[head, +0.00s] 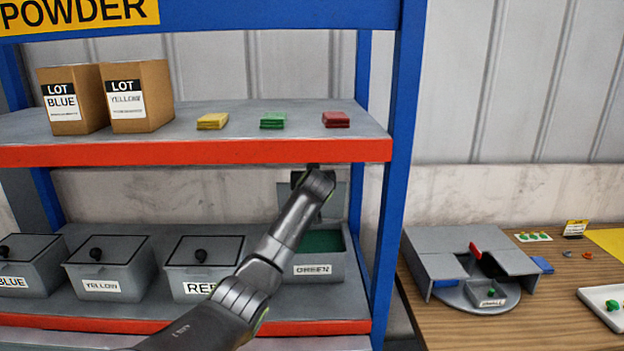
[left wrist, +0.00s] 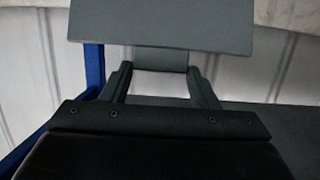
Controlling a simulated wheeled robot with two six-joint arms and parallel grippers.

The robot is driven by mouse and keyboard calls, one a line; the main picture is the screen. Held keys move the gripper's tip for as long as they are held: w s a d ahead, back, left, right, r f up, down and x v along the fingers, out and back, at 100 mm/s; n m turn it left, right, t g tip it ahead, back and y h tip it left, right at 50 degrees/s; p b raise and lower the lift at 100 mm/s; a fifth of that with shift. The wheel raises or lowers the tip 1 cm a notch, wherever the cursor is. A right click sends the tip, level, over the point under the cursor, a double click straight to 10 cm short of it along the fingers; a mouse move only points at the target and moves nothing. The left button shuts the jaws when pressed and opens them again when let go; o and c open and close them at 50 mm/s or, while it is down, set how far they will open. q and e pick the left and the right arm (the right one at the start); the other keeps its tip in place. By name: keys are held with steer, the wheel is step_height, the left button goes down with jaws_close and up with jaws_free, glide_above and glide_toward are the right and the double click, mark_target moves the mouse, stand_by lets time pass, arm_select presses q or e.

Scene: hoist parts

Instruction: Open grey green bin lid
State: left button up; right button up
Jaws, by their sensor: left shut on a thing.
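The grey green bin (head: 318,271), labelled GREEN, stands at the right end of the lower shelf. Its lid (head: 341,194) is raised and tilted up at the back, and green contents (head: 322,241) show inside. My left arm reaches across the bin's left side, and its gripper (head: 314,172) is up at the lid, partly hidden by my wrist. In the left wrist view the fingers (left wrist: 158,74) reach to a flat grey panel, the lid (left wrist: 160,28). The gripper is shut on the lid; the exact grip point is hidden. My right gripper is not in view.
Closed grey bins for blue (head: 30,270), yellow (head: 104,272) and red (head: 196,272) stand left of it. The upper shelf edge (head: 200,152) is close above my wrist, and a blue post (head: 392,190) stands right. A wooden table (head: 440,325) holds a grey fixture (head: 440,243).

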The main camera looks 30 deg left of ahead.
arm_select(q)
steer(key=shift+w, duration=0.2)
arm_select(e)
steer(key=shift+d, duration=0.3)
arm_select(q)
steer(key=shift+f, duration=0.1)
steer(key=o, duration=1.4)
steer(key=shift+s, duration=0.2)
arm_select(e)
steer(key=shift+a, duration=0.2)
